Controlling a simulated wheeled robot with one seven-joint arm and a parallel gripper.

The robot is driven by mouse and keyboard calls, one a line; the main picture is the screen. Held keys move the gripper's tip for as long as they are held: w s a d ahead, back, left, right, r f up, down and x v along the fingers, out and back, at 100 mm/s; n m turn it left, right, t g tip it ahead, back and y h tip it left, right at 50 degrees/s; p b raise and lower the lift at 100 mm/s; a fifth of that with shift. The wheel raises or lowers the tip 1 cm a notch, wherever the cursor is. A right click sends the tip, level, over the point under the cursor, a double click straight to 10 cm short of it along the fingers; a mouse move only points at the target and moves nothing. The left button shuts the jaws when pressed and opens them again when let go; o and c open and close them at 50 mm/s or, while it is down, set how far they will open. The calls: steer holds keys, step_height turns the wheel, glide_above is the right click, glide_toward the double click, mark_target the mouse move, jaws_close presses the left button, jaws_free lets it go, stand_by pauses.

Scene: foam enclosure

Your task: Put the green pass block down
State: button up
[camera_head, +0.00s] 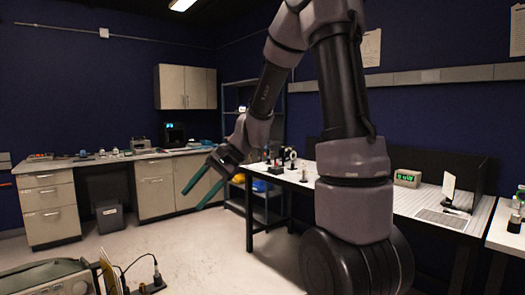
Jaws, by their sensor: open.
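My gripper (192,200) hangs at the end of my arm left of the picture's middle. Its two long teal fingers point down and to the left, are spread apart and show nothing between them. I cannot make out a green pass block anywhere in this view. Behind the gripper are the left counter and the open floor. My arm covers part of the right workbench (425,203), so things there may be hidden.
A device with a green display (407,178) and an upright white card (448,187) stand on the right workbench. Small items stand on its far end. A left counter (150,155) holds several items. A grey bin (109,216) stands below. The middle floor (200,255) is clear.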

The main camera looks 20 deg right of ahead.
steer(key=s+d+r+n+t+h, duration=0.4)
steer(key=s+d+r+t+h, duration=0.2)
steer(key=s+d+r, duration=0.6)
steer(key=shift+s+d+r+h, duration=0.4)
steer(key=shift+s+r, duration=0.15)
steer(key=shift+s, duration=0.6)
